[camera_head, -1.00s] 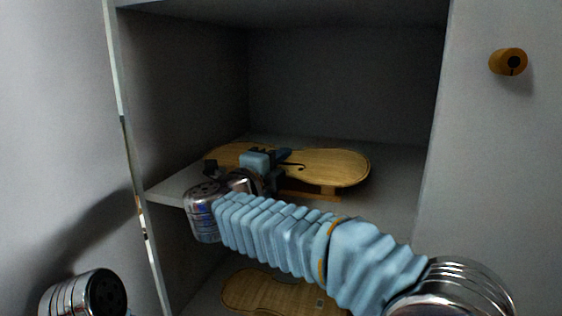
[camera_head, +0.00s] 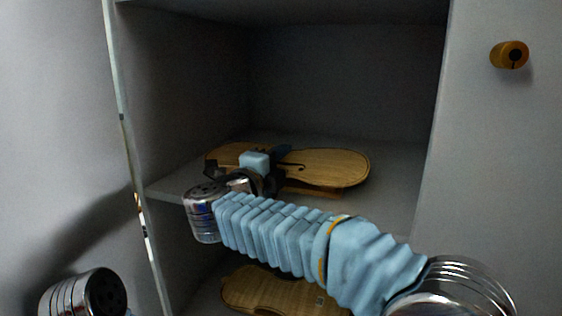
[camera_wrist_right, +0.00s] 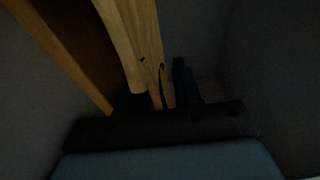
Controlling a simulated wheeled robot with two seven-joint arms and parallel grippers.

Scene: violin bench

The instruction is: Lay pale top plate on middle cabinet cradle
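The pale top plate (camera_head: 325,167), a violin-shaped board, lies flat on the middle shelf over a wooden cradle (camera_head: 318,192), mostly hidden beneath it. It appears to rest on the cradle. My right gripper (camera_head: 270,163) is at the plate's near side, around its edge. In the right wrist view the plate (camera_wrist_right: 148,40) runs between the dark fingers (camera_wrist_right: 160,92). The upper finger stands apart from its face, with a visible gap, so the gripper looks open. The other finger is partly hidden by the wood. My left gripper is out of view.
Another violin-shaped plate (camera_head: 270,292) lies in the lower compartment, partly behind my right arm. The cabinet's left side wall and the right panel with an amber knob (camera_head: 509,55) bound the opening. Space above the pale plate and at the back of the middle shelf (camera_head: 395,165) is free.

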